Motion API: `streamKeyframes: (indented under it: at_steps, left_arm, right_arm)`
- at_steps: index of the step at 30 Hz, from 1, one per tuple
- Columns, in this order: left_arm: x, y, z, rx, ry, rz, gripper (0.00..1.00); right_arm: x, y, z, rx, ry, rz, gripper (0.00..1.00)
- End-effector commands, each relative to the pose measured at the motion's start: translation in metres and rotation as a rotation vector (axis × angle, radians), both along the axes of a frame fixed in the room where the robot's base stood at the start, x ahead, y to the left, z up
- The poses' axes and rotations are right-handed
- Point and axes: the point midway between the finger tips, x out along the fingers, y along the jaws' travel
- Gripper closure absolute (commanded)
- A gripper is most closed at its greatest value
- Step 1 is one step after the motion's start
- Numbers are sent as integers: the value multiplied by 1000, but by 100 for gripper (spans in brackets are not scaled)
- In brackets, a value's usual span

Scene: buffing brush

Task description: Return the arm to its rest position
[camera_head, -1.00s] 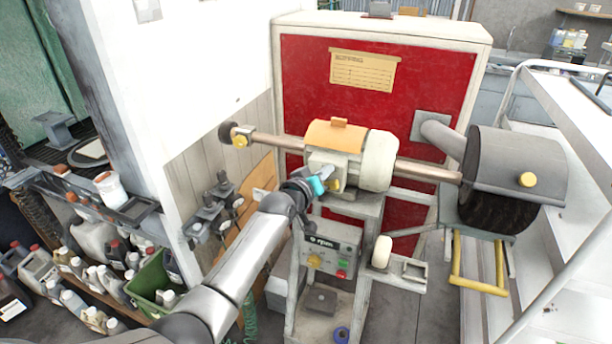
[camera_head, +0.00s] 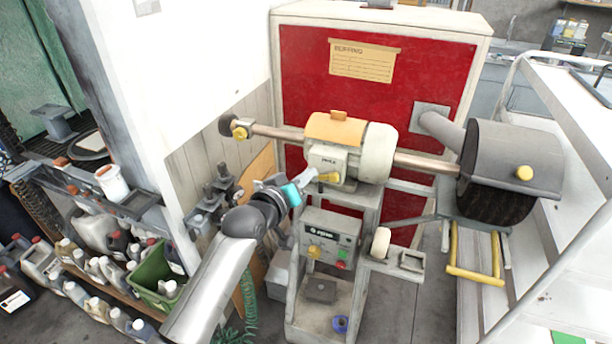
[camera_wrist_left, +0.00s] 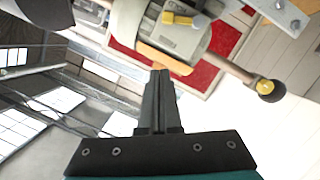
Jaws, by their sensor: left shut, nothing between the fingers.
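My left arm (camera_head: 212,290) comes in from the lower left in the head view. Its gripper (camera_head: 308,176) is small there, just left of the yellow switch (camera_head: 329,177) on the buffing machine (camera_head: 345,150); I cannot tell whether it touches the machine. In the left wrist view the left gripper (camera_wrist_left: 160,78) has its fingers together and nothing between them. The machine's body (camera_wrist_left: 180,30) and yellow switch (camera_wrist_left: 178,19) lie beyond the fingertips there. My right gripper is not in view.
A control box (camera_head: 330,238) sits below the machine on its stand. A large dark brush wheel (camera_head: 495,195) is at the right. A green crate (camera_head: 155,280) and several bottles stand at lower left. A white wall (camera_head: 190,70) stands behind my arm.

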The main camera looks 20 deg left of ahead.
Motion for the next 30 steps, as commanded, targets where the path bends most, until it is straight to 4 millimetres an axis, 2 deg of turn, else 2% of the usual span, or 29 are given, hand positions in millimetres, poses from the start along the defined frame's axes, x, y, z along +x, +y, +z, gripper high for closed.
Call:
streamKeyframes:
  at_steps: [15,18,20,23,26,27,29,30]
  left_arm:
    - [-2,0,0,0,1,-1,100]
    - [-3,0,-14,7,18,1,100]
    - [-6,1,-36,19,44,2,100]
    - [-15,2,-95,57,118,6,100]
    - [-32,3,-171,110,215,3,100]
    - [-41,4,-201,132,254,0,100]
    - [-57,5,-245,167,312,-7,100]
    - [-68,5,-274,190,352,-14,100]
  right_arm:
    - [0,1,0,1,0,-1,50]
    - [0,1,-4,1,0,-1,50]
    - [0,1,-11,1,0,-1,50]
    - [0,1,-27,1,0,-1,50]
    - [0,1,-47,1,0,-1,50]
    - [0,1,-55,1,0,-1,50]
    - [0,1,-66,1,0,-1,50]
    - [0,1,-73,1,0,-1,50]
